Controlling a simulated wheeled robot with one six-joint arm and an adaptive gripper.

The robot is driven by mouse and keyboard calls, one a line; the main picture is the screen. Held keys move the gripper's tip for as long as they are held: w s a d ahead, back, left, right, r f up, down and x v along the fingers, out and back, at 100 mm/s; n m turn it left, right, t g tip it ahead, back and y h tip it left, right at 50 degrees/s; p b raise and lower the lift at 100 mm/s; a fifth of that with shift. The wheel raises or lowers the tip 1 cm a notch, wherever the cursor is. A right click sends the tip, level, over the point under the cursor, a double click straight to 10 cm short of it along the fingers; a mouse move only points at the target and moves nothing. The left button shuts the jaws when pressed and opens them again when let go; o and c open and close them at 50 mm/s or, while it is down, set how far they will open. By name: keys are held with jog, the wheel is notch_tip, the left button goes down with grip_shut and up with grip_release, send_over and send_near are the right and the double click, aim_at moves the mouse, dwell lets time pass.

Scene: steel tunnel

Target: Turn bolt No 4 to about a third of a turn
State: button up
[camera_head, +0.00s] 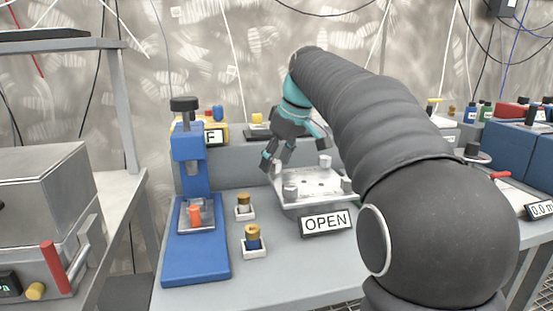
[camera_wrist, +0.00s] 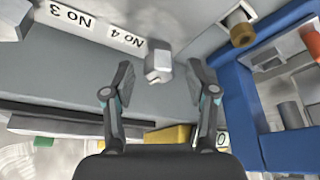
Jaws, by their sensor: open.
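A pale metal plate (camera_head: 318,188) with a bolt at each corner stands on the bench. Bolt No 4 (camera_wrist: 158,60) is a silver hexagonal head at the plate's corner beside the label "No 4" (camera_wrist: 126,37) in the wrist view. In the head view it is the far-left bolt (camera_head: 277,167), partly behind a finger. My gripper (camera_head: 271,162) is open above that corner. In the wrist view the gripper (camera_wrist: 159,78) has its fingertips on either side of the bolt, with a gap at each side. Whether the tips are down at bolt height I cannot tell.
An "OPEN" sign (camera_head: 326,222) stands in front of the plate. A blue press (camera_head: 190,205) and two gold-topped pieces, one nearer (camera_head: 253,240) and one farther (camera_head: 243,205), stand to the left. Bolt No 3 (camera_wrist: 14,18) is at the wrist view's left edge.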

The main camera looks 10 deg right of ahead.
grip_shut()
jog(key=shift+m, duration=0.4)
jog(key=m+h, duration=0.1)
jog(key=m, duration=0.1)
jog(key=m+t+h, duration=0.1)
jog(key=m, duration=0.1)
jog(key=shift+a+m, duration=0.15)
jog(key=shift+m, duration=0.15)
jog(key=m+h, duration=0.2)
jog(key=m, duration=0.3)
jog(key=shift+a, duration=0.1)
jog(key=m+h, duration=0.1)
jog(key=m, duration=0.2)
jog(key=m+g, duration=0.1)
jog(key=m, duration=0.2)
jog(key=shift+a+g+h, duration=0.1)
jog(key=shift+g+h, duration=0.2)
jog(key=shift+h, duration=0.1)
jog(key=m+g, duration=0.1)
jog(key=m, duration=0.1)
jog(key=m+h, duration=0.1)
jog(key=m, duration=0.2)
jog(key=shift+w+m+g, duration=0.15)
jog(key=shift+m+g, duration=0.15)
jog(key=shift+g, duration=0.1)
